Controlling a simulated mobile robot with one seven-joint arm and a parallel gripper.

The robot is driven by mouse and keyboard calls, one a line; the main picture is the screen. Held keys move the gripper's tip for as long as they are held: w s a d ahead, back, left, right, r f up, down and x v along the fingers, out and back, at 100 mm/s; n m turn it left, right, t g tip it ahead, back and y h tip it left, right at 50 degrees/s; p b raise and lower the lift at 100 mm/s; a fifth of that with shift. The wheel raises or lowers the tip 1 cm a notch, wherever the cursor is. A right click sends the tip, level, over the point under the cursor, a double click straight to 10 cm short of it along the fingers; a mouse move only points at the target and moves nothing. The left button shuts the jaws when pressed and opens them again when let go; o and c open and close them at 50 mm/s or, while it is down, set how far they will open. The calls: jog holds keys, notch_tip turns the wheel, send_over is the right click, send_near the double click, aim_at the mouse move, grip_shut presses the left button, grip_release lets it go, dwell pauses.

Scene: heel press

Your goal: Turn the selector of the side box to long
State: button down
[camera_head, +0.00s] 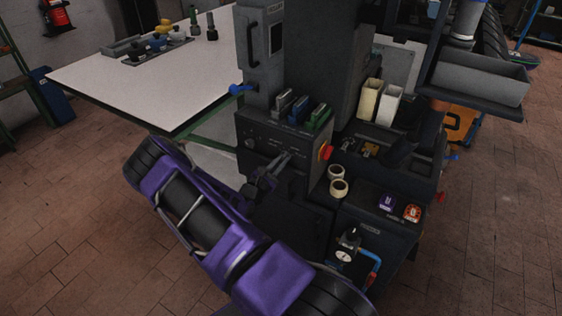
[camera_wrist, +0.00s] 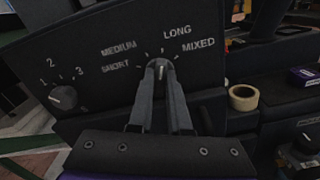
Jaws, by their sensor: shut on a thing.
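The side box (camera_head: 258,138) is a dark box on the press. In the wrist view its panel (camera_wrist: 100,75) carries the marks SHORT, MEDIUM, LONG and MIXED around the selector (camera_wrist: 160,66). The selector is a small dark knob with a white line. The line points nearly straight up in the picture, between MEDIUM and LONG and closer to LONG; its exact setting is hard to tell. My gripper (camera_wrist: 160,73) is shut on the selector, a finger on each side hiding most of it. In the head view my gripper (camera_head: 282,160) reaches the panel's front.
A second knob (camera_wrist: 63,97) marked 1, 2, 3 sits left on the panel. A red button (camera_head: 325,151) is on the box's right side. Tape rolls (camera_head: 338,188) lie to the right. A white-topped table (camera_head: 150,85) stands behind left.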

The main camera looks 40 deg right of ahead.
jog(key=c, duration=0.9)
grip_release()
jog(key=shift+o, duration=0.2)
jog(key=shift+a, duration=0.1)
jog(key=v, duration=1.7)
jog(key=shift+a, duration=0.15)
